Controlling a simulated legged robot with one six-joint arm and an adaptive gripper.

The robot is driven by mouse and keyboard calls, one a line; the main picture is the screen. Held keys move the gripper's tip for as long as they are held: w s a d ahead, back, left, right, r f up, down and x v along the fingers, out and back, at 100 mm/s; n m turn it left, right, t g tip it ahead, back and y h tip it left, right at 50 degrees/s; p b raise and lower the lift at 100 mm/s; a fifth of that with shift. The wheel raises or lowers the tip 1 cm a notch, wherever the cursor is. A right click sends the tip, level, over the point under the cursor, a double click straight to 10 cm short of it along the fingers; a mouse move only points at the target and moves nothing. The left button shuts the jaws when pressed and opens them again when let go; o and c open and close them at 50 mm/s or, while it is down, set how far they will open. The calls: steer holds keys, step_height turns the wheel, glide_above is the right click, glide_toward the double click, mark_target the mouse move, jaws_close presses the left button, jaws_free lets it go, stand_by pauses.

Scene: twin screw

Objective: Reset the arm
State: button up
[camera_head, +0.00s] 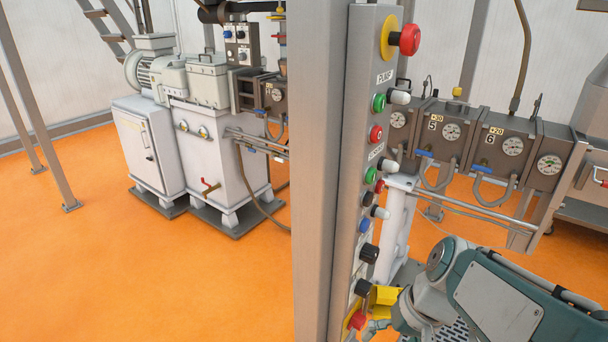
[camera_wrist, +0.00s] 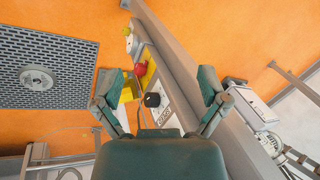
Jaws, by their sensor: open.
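My gripper (camera_wrist: 158,95) is open in the wrist view, its two dark green fingers spread apart with nothing held between them. Beyond and between the fingers is the lower end of a control panel (camera_wrist: 165,95), with a black knob (camera_wrist: 152,100) and a red button (camera_wrist: 140,69). In the head view my arm (camera_head: 500,300) comes in from the lower right. It reaches toward the bottom of the upright panel (camera_head: 362,130). There the low red button (camera_head: 357,320) and a yellow piece (camera_head: 383,295) show near my arm's end. The fingertips are mostly hidden in the head view.
A tall grey post (camera_head: 318,180) carries the panel, with several buttons and a red emergency knob (camera_head: 409,40). Gauge boxes (camera_head: 452,132) stand behind to the right. A grey machine (camera_head: 215,150) stands at the left. Orange floor (camera_head: 150,270) is clear at the lower left. A perforated plate (camera_wrist: 75,70) lies at left in the wrist view.

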steer(key=s+d+r+n+t+h, duration=0.1)
steer(key=s+r+t+h, duration=0.2)
steer(key=s+r+t, duration=0.1)
step_height(320, 180, up, 2)
steer(key=shift+s+d+t+h, duration=0.4)
steer(key=shift+s, duration=0.2)
